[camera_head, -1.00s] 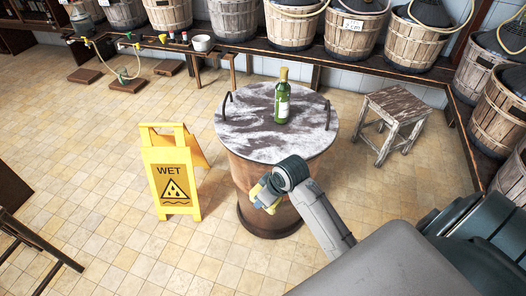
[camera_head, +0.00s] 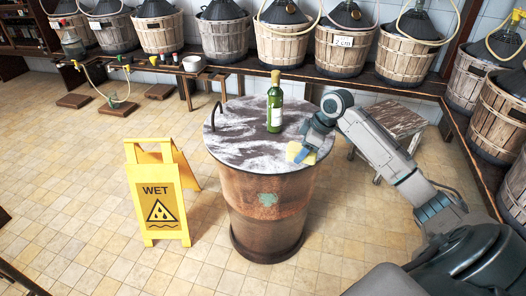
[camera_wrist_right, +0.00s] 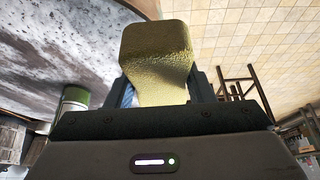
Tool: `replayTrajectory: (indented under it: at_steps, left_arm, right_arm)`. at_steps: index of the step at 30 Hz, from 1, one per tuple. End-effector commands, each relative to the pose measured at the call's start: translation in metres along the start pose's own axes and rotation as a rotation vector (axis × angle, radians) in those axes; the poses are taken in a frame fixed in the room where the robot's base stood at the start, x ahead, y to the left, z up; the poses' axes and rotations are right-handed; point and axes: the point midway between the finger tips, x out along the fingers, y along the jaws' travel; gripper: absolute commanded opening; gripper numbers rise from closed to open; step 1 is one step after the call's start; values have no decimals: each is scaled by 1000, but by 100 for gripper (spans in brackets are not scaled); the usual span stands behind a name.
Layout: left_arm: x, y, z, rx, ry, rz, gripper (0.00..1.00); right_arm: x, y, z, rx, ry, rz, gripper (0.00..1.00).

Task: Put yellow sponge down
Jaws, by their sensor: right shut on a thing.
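The yellow sponge (camera_head: 301,153) is at the right edge of the round barrel table's top (camera_head: 240,145) in the head view. My right gripper (camera_head: 303,152) is shut on it. In the right wrist view the sponge (camera_wrist_right: 157,55) sits between the two fingers, with the mottled tabletop (camera_wrist_right: 60,40) to its left and floor tiles to its right. I cannot tell whether the sponge touches the tabletop. My left gripper is not in view.
A green bottle (camera_head: 274,102) stands on the tabletop, close to my right gripper. A dark handle (camera_head: 216,115) rises at the table's left. A yellow wet-floor sign (camera_head: 158,195) stands left of the barrel, and a wooden stool (camera_head: 395,122) stands behind my right arm.

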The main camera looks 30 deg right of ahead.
Motion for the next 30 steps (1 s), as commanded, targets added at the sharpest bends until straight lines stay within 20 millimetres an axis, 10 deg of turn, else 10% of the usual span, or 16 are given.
replayTrajectory:
  at_steps: [18,30]
  left_arm:
    - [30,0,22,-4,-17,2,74]
    - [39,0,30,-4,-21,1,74]
  right_arm:
    - [61,40,-112,2,2,-4,12]
    - [91,43,-112,0,-3,-4,12]
